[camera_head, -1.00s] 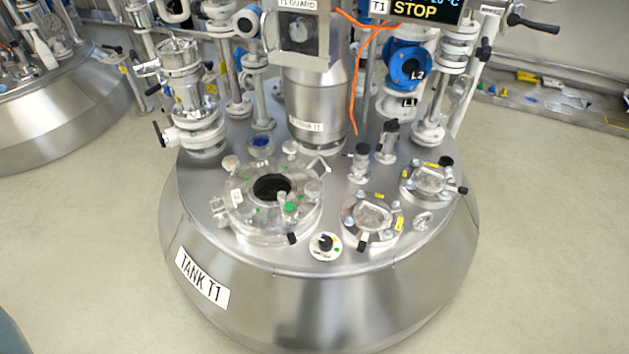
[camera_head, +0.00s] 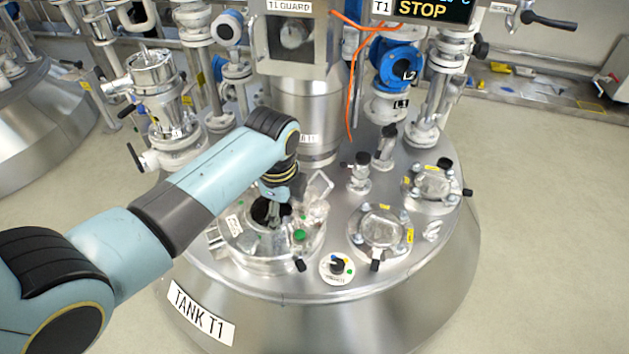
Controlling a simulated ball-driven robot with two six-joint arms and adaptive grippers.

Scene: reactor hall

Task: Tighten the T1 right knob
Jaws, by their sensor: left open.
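Tank T1 (camera_head: 400,318) has a round manway (camera_head: 262,268) with a dark opening at the front left of its steel top. Clear or pale knobs and fittings sit around the manway rim. One fitting with a green mark (camera_head: 300,235) is on its right side. A black-tipped handle (camera_head: 300,265) sticks out at its lower right. I cannot tell which of these is the right knob. My left gripper (camera_head: 279,212) points down over the manway, beside the right-side fittings. It is open; its fingers are small and partly lost against the metal. My right gripper is not in view.
A small dial (camera_head: 336,268) and two bolted round covers, one in front (camera_head: 381,232) and one behind (camera_head: 432,183), lie to the right. Upright valves and a guard box (camera_head: 293,38) stand behind. An orange cable (camera_head: 353,85) hangs there. Floor at right is clear.

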